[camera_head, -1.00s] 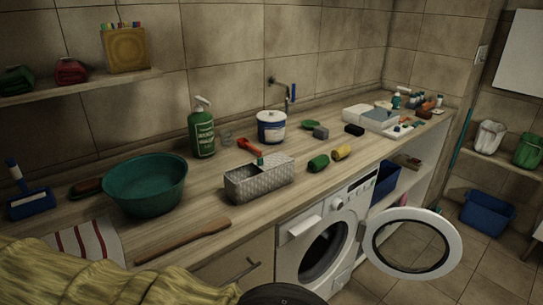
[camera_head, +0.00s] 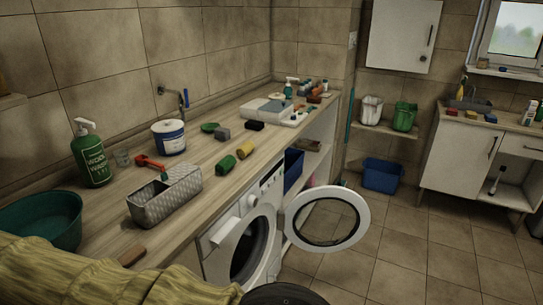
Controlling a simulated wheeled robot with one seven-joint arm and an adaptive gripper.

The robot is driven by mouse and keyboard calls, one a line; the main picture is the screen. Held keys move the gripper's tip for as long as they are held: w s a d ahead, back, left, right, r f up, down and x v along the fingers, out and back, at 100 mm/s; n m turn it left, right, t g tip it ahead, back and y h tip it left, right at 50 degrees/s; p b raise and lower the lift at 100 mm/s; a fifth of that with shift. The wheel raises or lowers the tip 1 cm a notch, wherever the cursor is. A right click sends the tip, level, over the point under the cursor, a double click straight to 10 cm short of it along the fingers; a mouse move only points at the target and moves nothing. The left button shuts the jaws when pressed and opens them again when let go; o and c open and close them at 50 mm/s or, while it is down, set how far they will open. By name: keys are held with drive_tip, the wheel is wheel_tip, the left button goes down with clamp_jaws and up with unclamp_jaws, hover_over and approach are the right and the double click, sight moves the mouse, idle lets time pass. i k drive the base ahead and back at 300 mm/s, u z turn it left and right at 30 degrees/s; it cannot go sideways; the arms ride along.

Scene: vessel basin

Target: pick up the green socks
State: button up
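A small dark green rolled bundle (camera_head: 226,165), which looks like the green socks, lies on the wooden counter (camera_head: 205,190) near its front edge, above the washing machine. A similar yellow roll (camera_head: 244,150) lies just behind it to the right. Nothing covers the green bundle. My gripper's fingers do not show. A yellow-olive ribbed sleeve, likely my own arm, fills the lower left corner.
A grey woven basket (camera_head: 165,203) stands left of the green bundle. A teal basin (camera_head: 45,218) and a green bottle (camera_head: 91,155) stand further left. The washing machine door (camera_head: 327,220) hangs open into the aisle. The floor (camera_head: 420,250) at right is clear.

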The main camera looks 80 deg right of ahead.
sight(225, 165)
drive_tip(key=z, duration=1.75)
